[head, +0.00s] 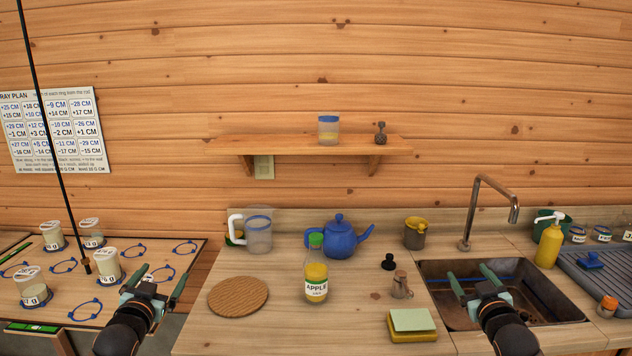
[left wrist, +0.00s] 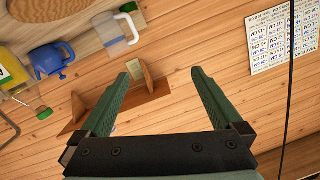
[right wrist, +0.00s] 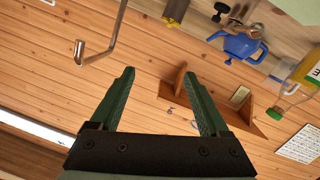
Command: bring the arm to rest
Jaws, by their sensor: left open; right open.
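My left gripper (head: 153,286) is open and empty, in front of the gap between the left table and the counter. Its two green fingers stand apart in the left wrist view (left wrist: 163,88), with wall and shelf behind them. My right gripper (head: 472,279) is open and empty above the front of the sink. Its fingers also stand apart in the right wrist view (right wrist: 157,90). Neither gripper touches anything that I can see.
The counter (head: 270,320) holds an apple juice bottle (head: 316,280), a blue teapot (head: 340,240), a clear jug (head: 259,236), a round wicker mat (head: 238,297) and a sponge (head: 411,335). The sink (head: 440,300) is at right. A thin black rod (head: 50,130) rises from the left table.

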